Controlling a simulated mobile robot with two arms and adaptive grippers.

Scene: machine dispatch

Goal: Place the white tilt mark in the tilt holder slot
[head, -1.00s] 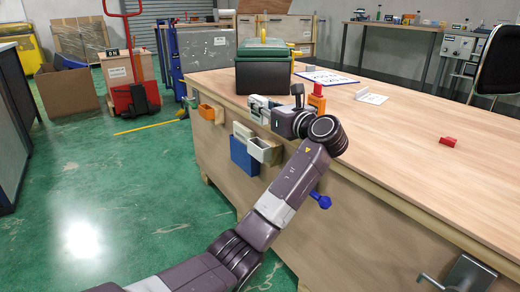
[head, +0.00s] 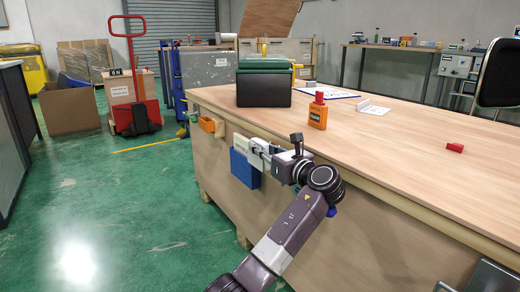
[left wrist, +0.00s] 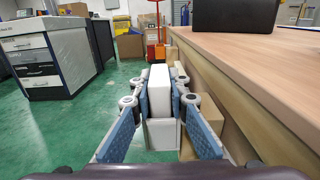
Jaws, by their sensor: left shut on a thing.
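The block is upright between the pads. In the head view the gripper and a white part (head: 242,143) overlap, hiding the contact. My right gripper is out of view.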

